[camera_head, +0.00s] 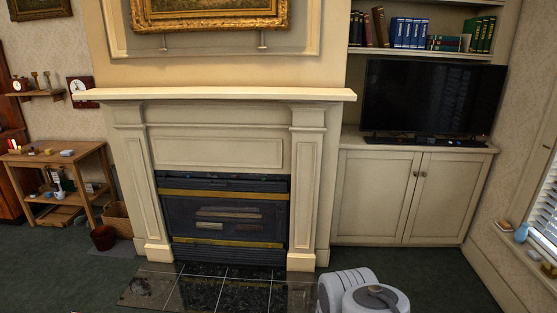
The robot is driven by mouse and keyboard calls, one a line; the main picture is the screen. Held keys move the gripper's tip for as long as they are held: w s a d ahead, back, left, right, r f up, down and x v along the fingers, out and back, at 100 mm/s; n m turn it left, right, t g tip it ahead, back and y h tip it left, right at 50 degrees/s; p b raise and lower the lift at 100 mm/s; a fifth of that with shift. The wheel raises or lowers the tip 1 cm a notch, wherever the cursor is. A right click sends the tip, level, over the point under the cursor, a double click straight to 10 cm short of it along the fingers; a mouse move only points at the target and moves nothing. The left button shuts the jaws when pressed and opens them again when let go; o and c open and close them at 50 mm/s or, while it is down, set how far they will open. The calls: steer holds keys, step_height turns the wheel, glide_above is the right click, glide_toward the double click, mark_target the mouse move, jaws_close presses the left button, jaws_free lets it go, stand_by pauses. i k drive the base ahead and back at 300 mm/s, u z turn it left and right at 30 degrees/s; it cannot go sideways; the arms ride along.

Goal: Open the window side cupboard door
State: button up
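A cream built-in cupboard with two panelled doors stands right of the fireplace, under the television. The window side cupboard door (444,199) is its right door, nearer the window, and it is shut. Its small dark knob (424,173) is at the upper left of the door, by the middle seam. The left cupboard door (374,195) is also shut, with its own knob (415,174) close to the other. My gripper does not show. Only grey-white rounded parts of my own body show at the bottom, well in front of the cupboard.
Dark green carpet (440,280) in front of the cupboard is clear. The fireplace (226,215) has a tiled hearth (220,292) on the floor. A television (432,98) stands on the cupboard top. The window sill (530,250) at right holds a blue vase (521,233).

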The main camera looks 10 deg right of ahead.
mark_target(448, 186)
steer(key=i, duration=0.55)
steer(key=z, duration=1.65)
steer(key=i, duration=2.9)
steer(key=u, duration=2.25)
